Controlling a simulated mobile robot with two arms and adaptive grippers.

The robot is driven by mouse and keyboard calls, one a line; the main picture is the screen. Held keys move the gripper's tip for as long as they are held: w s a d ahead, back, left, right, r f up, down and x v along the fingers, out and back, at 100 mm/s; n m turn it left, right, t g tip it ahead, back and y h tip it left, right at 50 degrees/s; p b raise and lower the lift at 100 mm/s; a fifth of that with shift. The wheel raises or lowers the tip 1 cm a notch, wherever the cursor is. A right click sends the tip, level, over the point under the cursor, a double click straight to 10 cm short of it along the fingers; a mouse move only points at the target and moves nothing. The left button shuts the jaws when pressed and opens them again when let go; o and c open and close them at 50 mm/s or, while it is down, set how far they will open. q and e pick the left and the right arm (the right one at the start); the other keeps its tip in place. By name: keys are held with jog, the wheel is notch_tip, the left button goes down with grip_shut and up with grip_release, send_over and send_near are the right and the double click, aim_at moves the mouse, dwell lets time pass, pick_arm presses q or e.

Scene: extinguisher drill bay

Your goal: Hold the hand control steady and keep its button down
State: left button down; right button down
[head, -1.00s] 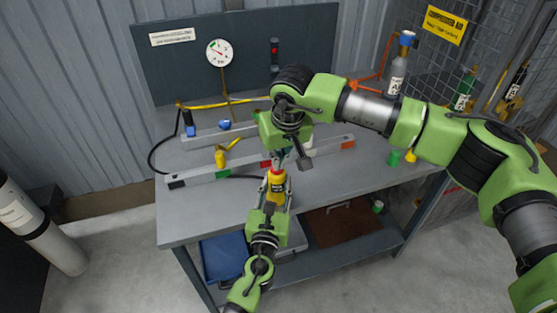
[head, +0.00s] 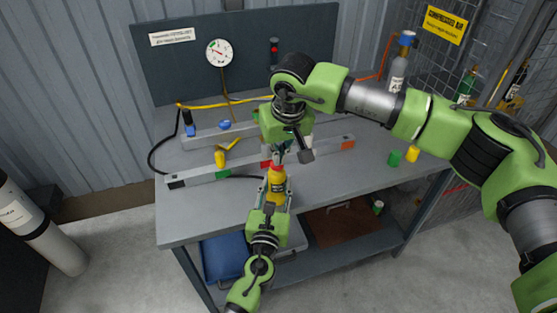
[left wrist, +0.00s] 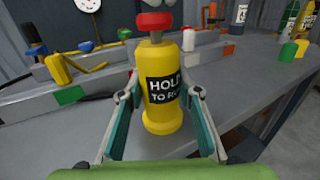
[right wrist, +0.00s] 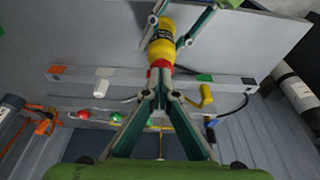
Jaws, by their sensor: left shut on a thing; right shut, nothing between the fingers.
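The hand control is a yellow cylinder (left wrist: 162,100) with a black label whose visible text starts "HOLD". It also shows in the head view (head: 277,178). Its red button (left wrist: 154,21) sits on top, with a short stem showing below it. My left gripper (head: 277,190) is shut around the yellow body and holds it upright at the bench's front edge. My right gripper (right wrist: 158,75) is shut and empty, pointing down with its fingertips at the red button. Contact looks likely, but I cannot tell how far the button is pressed.
A grey bench (head: 190,222) carries long grey bars, a yellow valve handle (head: 220,158), and green (head: 394,158) and yellow (head: 412,154) caps. A gauge (head: 219,52) and a red lamp (head: 275,48) are on the back panel. Gas cylinders stand at right; a white cylinder (head: 40,225) stands at left.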

jog(key=a+v, duration=0.1)
jog(key=v, duration=1.1)
jog(key=shift+w+d, duration=0.25)
jog(key=shift+d, duration=0.2)
jog(key=shift+r, duration=0.1)
pick_arm(q)
jog(key=c, duration=1.4)
grip_release()
jog(key=shift+s, duration=0.1)
